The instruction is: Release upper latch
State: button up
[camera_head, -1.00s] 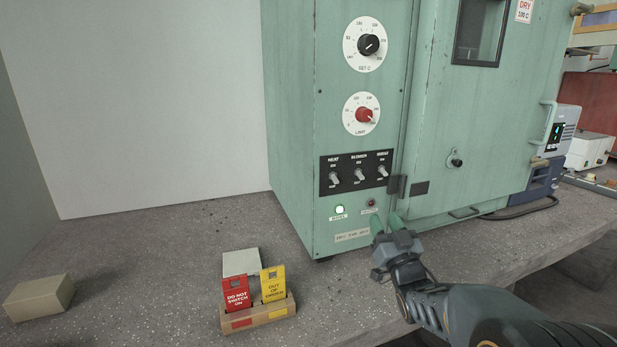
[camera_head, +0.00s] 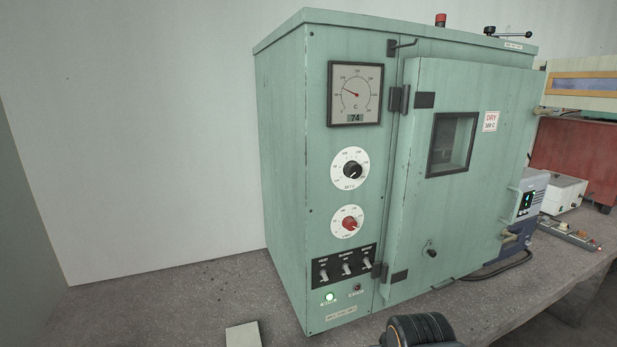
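The green oven cabinet (camera_head: 285,150) stands on the bench, its door (camera_head: 470,215) closed or nearly so. The upper latch (camera_head: 541,111) appears as a small brass-coloured piece at the door's upper right edge, too small to tell its position. A similar lower latch (camera_head: 511,237) sits low on the same edge, below the pale door handle (camera_head: 514,206). Only a dark rounded part of my arm shows at the bottom edge, in front of the oven. My gripper is out of the picture, so its fingers are hidden.
A blue-grey device (camera_head: 530,195) with a lit display stands close to the door's right edge. A white box (camera_head: 563,193) and red cabinet (camera_head: 572,165) are beyond it. A black cable (camera_head: 497,268) lies nearby. The left bench (camera_head: 170,305) is mostly clear.

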aim_at(537, 111)
jog(key=z, duration=1.45)
jog(key=i, duration=1.35)
jog(key=u, duration=0.55)
